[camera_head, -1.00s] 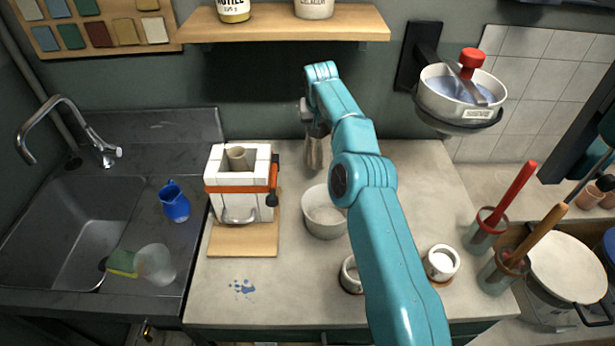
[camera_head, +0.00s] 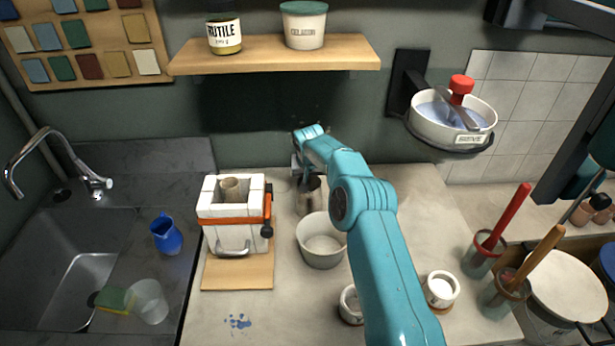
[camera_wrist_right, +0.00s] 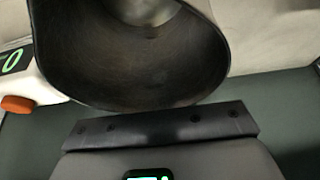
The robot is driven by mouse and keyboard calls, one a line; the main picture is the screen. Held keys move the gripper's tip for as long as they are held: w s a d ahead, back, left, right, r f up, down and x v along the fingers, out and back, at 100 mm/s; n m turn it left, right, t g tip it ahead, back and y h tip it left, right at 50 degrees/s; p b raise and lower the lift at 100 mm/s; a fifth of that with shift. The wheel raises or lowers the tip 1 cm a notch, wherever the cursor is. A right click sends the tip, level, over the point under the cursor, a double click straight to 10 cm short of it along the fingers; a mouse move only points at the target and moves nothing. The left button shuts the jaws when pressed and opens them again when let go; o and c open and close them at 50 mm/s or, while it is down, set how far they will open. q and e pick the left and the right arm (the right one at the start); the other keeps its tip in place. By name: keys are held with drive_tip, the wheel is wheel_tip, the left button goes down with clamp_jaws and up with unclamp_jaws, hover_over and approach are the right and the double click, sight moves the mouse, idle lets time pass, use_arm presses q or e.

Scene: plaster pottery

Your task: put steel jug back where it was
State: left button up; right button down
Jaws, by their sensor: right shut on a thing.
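The steel jug (camera_head: 309,196) is a grey metal vessel, partly hidden by my arm in the head view, behind the white bowl (camera_head: 320,242). My right gripper (camera_head: 302,172) is shut on it at the back of the worktop. In the right wrist view the jug (camera_wrist_right: 140,55) fills the upper middle as a dark, wide, rounded shape just beyond the dark gripper bar (camera_wrist_right: 160,126). I cannot tell whether its base touches the worktop. My left gripper is not in view.
A strapped white plaster mould (camera_head: 232,235) on a wooden board stands left of the jug. A wooden shelf (camera_head: 275,58) overhangs the back. White cups (camera_head: 440,290) stand in front, a blue jug (camera_head: 166,235) by the sink.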

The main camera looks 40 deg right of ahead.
drive_tip(key=shift+f, duration=0.2)
drive_tip(key=c, duration=1)
unclamp_jaws()
drive_tip(key=shift+r, duration=0.25)
drive_tip(key=b+v, duration=0.3)
drive_tip(key=v, duration=0.9)
drive_tip(key=shift+a+f, duration=0.1)
